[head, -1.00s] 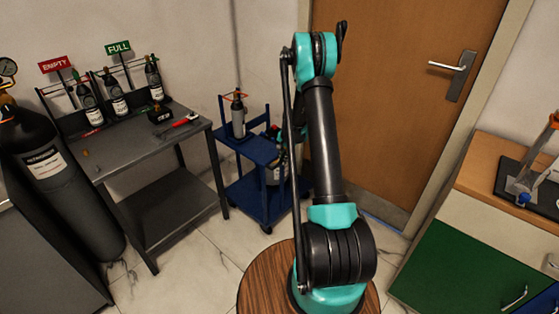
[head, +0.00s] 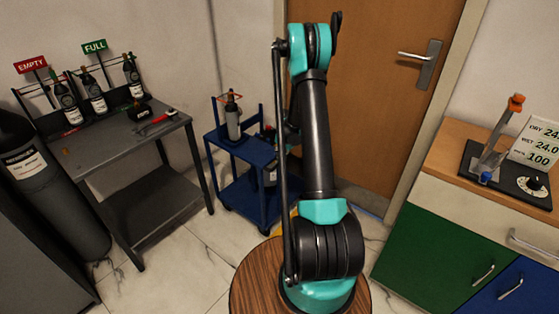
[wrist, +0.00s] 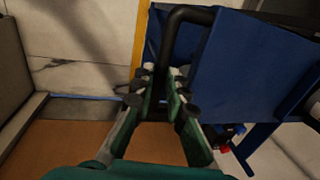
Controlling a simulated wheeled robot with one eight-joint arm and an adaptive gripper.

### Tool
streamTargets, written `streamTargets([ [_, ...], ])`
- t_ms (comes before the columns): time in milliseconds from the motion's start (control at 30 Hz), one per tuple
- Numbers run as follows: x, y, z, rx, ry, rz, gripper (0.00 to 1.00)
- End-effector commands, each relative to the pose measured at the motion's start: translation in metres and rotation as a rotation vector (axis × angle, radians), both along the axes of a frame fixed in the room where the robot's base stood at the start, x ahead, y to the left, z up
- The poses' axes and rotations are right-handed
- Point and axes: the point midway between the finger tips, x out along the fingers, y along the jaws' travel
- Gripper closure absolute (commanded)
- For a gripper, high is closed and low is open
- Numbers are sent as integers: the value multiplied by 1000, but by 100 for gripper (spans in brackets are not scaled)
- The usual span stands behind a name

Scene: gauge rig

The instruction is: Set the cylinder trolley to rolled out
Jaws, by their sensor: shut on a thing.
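The blue cylinder trolley (head: 250,153) stands between the bench and the door. A small grey cylinder (head: 232,124) is upright on its top shelf, and another (head: 270,173) shows on the lower shelf, partly behind my arm. In the wrist view a blue panel of the trolley (wrist: 245,60) fills the right side. Its black bar handle (wrist: 190,14) runs down between my fingers. My gripper (wrist: 163,88) is shut on this handle. In the head view my arm hides the gripper and the handle.
A dark bench (head: 125,140) with several black bottles and EMPTY and FULL signs stands left of the trolley. A large black cylinder (head: 40,200) is at far left. The door (head: 395,110) is behind my arm; a cabinet (head: 430,240) stands right. Tiled floor before the trolley is clear.

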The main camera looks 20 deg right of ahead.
Motion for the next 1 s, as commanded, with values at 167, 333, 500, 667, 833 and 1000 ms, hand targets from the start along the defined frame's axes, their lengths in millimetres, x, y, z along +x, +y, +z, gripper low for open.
streamTargets([
  [167,0,-1,0,-1,0,-1,100],
  [333,0,-1,0,-1,0,-1,84],
  [500,0,0,0,0,0,0,66],
  [667,0,0,0,0,0,0,66],
  [833,0,-1,3,0,0,0,66],
  [1000,-3,-3,19,0,0,0,66],
])
